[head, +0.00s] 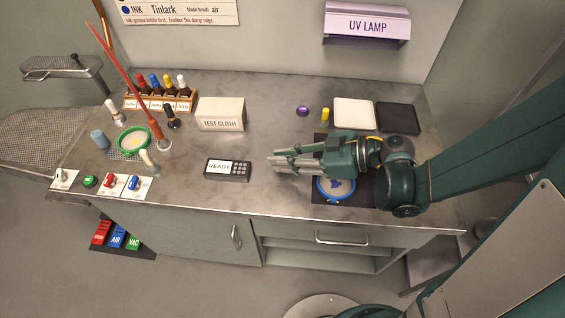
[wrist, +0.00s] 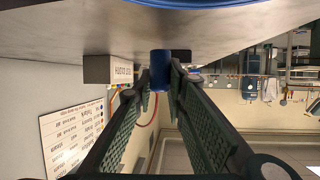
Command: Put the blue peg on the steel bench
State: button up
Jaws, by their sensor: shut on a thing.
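My gripper (head: 279,162) reaches left, low over the steel bench (head: 265,105), to the right of the black READY meter. In the wrist view, the fingers (wrist: 163,85) close together on the blue peg (wrist: 160,68), a short blue cylinder held at the fingertips. In the head view the fingers hide the held peg. I cannot tell whether the peg touches the bench. The bench surface also shows across the top of the wrist view (wrist: 85,28).
The READY meter (head: 228,169) stands left of my fingertips, and the TEST CLOTH box (head: 220,114) behind it. A blue-rimmed hoop (head: 335,188) lies beneath my wrist. Another blue cylinder (head: 98,138), a green hoop (head: 133,141) and bottles (head: 168,85) occupy the left. Bare bench lies around the meter.

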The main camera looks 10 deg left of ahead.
jog(key=shift+f, duration=0.9)
jog(key=shift+b, duration=0.35)
jog(key=o, duration=0.8)
jog(key=shift+f, duration=0.1)
jog(key=shift+r, duration=0.2)
jog(key=shift+p+v, duration=1.45)
jog(key=shift+v, duration=4.5)
jog(key=shift+f, duration=0.1)
